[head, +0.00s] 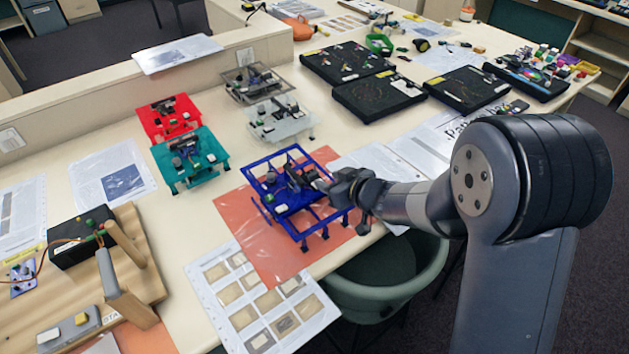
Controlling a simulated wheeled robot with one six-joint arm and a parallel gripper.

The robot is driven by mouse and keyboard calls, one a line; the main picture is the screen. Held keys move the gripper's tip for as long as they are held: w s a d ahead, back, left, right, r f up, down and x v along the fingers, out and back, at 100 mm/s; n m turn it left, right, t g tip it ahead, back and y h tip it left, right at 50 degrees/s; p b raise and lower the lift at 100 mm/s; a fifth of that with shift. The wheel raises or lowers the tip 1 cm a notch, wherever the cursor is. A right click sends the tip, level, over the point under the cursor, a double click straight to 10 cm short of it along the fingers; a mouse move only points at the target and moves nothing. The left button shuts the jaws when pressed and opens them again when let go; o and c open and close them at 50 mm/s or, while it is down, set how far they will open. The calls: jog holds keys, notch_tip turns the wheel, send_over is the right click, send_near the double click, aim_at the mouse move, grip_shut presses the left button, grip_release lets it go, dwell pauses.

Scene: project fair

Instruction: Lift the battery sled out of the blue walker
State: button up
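The blue walker (318,235), an open frame on several short dark-tipped feet, stands on an orange sheet (232,203) at the table's front edge. Dark parts (270,181) and a small pale part show inside its frame; I cannot tell which of them is the battery sled. My gripper (312,184) reaches in from the right, with its dark fingers at the right side of the walker's frame. The fingers blend with the dark parts, so I cannot see whether they are open, shut or holding anything.
A teal walker (205,165), a red walker (165,113), a grey walker (248,84) and a white walker (280,121) stand behind. Black boards (380,93) lie farther back. A wooden rig (95,285) is at left. A green chair (400,290) is below the table edge.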

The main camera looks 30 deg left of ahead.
aim_at(314, 177)
jog(key=shift+p+x, duration=0.55)
jog(key=shift+x, duration=2.4)
jog(key=shift+s+f, duration=0.1)
jog(key=shift+f, duration=0.15)
jog(key=c, duration=0.8)
